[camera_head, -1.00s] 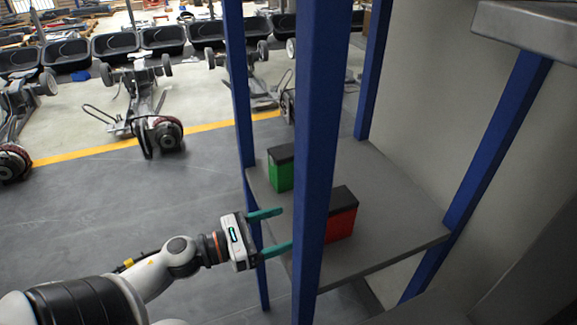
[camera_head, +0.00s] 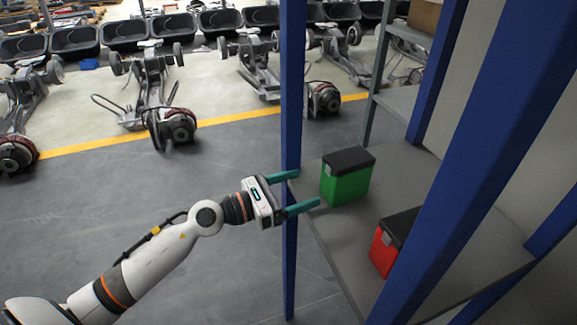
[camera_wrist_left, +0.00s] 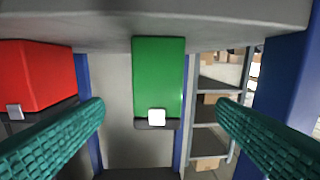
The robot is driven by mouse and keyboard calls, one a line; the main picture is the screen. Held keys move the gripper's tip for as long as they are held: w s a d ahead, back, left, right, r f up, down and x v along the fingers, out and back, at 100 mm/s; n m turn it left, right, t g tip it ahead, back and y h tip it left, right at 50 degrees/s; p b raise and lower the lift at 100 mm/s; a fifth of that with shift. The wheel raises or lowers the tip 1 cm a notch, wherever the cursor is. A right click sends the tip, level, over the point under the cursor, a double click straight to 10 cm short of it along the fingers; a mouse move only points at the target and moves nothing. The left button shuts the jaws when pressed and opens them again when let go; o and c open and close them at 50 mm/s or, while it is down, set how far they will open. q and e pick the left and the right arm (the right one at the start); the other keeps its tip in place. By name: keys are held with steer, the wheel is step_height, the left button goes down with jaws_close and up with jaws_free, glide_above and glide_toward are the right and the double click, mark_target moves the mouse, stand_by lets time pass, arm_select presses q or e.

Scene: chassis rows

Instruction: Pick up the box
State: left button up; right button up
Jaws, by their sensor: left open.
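A green box (camera_head: 345,182) with a black top stands upright on the grey shelf (camera_head: 345,250). A red box (camera_head: 385,252) with a black top stands on the same shelf, nearer and to the right, partly hidden by a blue post. My left gripper (camera_head: 308,190) is open and empty at the shelf's left edge, with the green box just beyond its fingertips, apart from them. In the left wrist view the green box (camera_wrist_left: 158,75) shows between the two teal fingers, and the red box (camera_wrist_left: 38,75) is at the left. My right gripper is not in view.
A blue post (camera_head: 291,90) rises right beside my left gripper. Another blue post (camera_head: 465,150) crosses in front of the shelf at the right. Chassis (camera_head: 150,95) and black tubs (camera_head: 125,28) stand in rows on the floor behind.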

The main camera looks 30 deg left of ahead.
mark_target(326, 176)
arm_select(q)
steer(key=x, duration=0.2)
steer(key=p+x, duration=0.1)
steer(key=x, duration=0.1)
steer(key=r+p+x, duration=0.1)
steer(key=x, duration=0.1)
steer(key=shift+w, duration=0.25)
steer(key=shift+w+d+f, duration=0.1)
steer(key=shift+w+d, duration=0.1)
steer(key=shift+w, duration=0.2)
steer(key=x, duration=0.1)
steer(key=p+x, duration=0.1)
steer(key=x, duration=0.2)
steer(key=shift+d+f+p, duration=0.1)
steer(key=shift+d+p, duration=0.2)
steer(key=shift+d, duration=0.2)
steer(key=shift+w+d+f, duration=0.1)
steer(key=shift+w+d, duration=0.1)
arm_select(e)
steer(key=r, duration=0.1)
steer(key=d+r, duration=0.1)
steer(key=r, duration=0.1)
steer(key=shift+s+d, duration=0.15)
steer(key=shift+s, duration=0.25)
arm_select(q)
steer(key=shift+c, duration=0.3)
